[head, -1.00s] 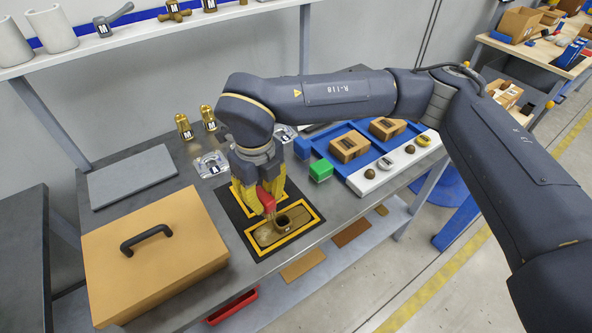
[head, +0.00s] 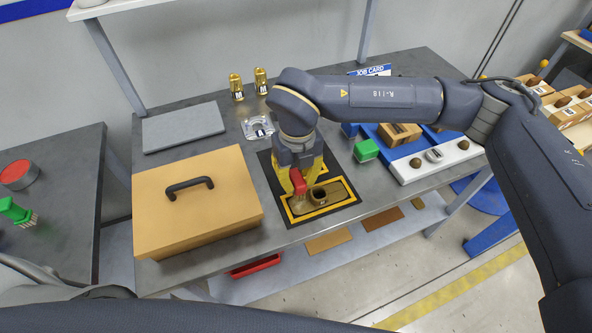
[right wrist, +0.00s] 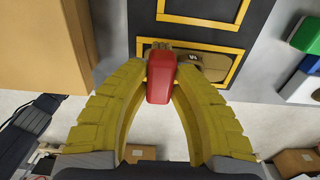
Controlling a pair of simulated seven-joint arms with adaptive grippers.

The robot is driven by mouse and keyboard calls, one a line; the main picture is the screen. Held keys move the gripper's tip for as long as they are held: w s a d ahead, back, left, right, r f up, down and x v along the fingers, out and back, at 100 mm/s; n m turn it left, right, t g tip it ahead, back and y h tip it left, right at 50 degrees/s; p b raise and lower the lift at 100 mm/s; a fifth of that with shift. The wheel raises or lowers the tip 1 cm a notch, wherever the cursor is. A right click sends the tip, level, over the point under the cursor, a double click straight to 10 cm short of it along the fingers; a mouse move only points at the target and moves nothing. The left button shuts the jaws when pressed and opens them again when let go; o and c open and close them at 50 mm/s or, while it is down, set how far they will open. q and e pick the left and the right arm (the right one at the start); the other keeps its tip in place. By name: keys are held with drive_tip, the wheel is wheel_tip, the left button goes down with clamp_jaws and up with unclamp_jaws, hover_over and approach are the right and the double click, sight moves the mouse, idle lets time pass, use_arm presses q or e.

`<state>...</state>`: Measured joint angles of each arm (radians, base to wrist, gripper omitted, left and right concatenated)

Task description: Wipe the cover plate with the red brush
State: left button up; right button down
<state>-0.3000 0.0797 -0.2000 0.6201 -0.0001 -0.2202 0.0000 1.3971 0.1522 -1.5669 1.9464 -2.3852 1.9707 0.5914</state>
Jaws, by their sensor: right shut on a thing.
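The cover plate (head: 331,196) is a brownish, rounded plate with a dark round opening. It lies inside a yellow-outlined rectangle on a black mat (head: 348,213). My right gripper (head: 297,186) points down over its left end, shut on the red brush (head: 299,182). In the right wrist view the red brush (right wrist: 161,78) sits between the yellow fingers, its tan bristles over the cover plate (right wrist: 214,68) and hiding part of it. I cannot tell whether the bristles touch the plate. My left gripper is not in view.
A tan box with a black handle (head: 225,212) stands left of the mat. A green block (head: 366,151) and a blue tray (head: 384,148) with cartons lie to the right. A clear fixture (head: 257,128) and brass fittings (head: 237,87) stand behind. A green brush (head: 14,210) lies on the left table.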

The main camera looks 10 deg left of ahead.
sight(301, 198)
wheel_tip(301, 198, down, 3)
drive_tip(key=shift+r, duration=0.1)
drive_tip(key=shift+s+d, duration=0.15)
drive_tip(key=shift+s, duration=0.1)
drive_tip(key=shift+s+d+f, duration=0.1)
drive_tip(key=shift+s+d, duration=0.35)
drive_tip(key=shift+s, duration=0.3)
drive_tip(key=shift+s+d+f, duration=0.1)
drive_tip(key=shift+s+d, duration=0.35)
drive_tip(key=shift+s, duration=0.25)
drive_tip(key=shift+w, duration=0.1)
drive_tip(key=shift+w+a, duration=0.35)
drive_tip(key=shift+w, duration=0.2)
drive_tip(key=shift+w+a, duration=0.4)
drive_tip(key=shift+w, duration=0.2)
drive_tip(key=shift+w+a, duration=0.35)
drive_tip(key=shift+w, duration=0.2)
drive_tip(key=shift+s+r, duration=0.1)
drive_tip(key=shift+r, duration=3.95)
drive_tip(key=shift+d, duration=0.15)
